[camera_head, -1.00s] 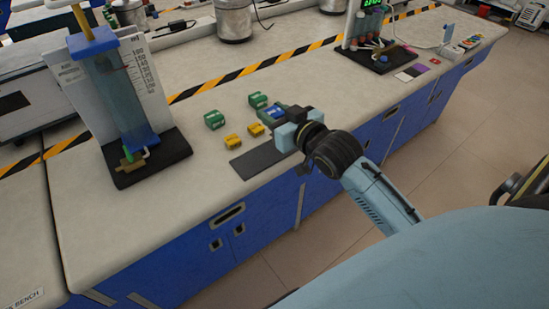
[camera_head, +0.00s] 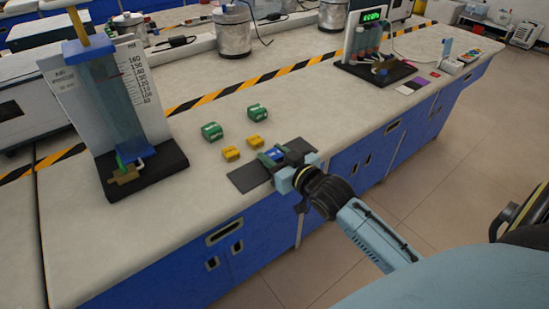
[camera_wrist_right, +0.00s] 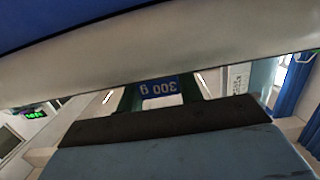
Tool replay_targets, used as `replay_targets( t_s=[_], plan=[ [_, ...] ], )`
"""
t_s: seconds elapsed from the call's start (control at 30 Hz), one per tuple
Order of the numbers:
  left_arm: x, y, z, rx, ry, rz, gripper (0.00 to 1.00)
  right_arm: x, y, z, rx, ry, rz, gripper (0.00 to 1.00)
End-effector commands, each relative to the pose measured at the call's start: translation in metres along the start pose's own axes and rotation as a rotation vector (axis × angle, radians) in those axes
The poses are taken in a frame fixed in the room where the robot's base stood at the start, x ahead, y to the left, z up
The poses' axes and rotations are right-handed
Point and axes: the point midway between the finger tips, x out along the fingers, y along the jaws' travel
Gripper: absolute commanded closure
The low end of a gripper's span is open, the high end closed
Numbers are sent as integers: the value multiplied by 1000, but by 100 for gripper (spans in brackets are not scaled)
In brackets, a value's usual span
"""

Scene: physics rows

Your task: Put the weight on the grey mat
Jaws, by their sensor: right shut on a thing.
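The weight, a blue block (camera_head: 273,155), is held in my right gripper (camera_head: 275,160), which is shut on it. In the right wrist view the blue weight (camera_wrist_right: 158,90) shows an upside-down "300 g" label. The dark grey mat (camera_head: 246,178) lies near the bench's front edge. The gripper and weight are over the middle of the mat, with bare mat showing on both sides. I cannot tell whether the weight touches the mat. My left gripper is not in view.
Two green weights (camera_head: 212,131) (camera_head: 257,112) and two yellow weights (camera_head: 231,153) (camera_head: 256,142) stand just behind the mat. A measuring apparatus on a black base (camera_head: 145,170) stands to the left. A rack with a green display (camera_head: 372,16) stands far right. The bench between is clear.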

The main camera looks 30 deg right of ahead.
Motion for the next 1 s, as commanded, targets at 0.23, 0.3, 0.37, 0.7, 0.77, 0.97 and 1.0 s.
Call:
replay_targets(
  t_s=[0.23,0.3,0.37,0.7,0.77,0.97,1.0],
  plan=[
    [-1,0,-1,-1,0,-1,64,0,0,0,0,4,-1,96],
    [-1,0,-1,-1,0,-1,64,0,0,0,0,4,-1,96],
    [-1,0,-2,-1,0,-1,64,0,0,2,0,3,-1,96],
    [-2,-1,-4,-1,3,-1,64,1,0,4,0,0,0,42],
    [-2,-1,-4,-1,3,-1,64,1,0,4,0,0,0,42],
    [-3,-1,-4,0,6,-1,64,-3,0,1,0,-1,-1,42],
    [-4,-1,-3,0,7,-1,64,-7,0,2,0,-2,-1,42]
  ],
)
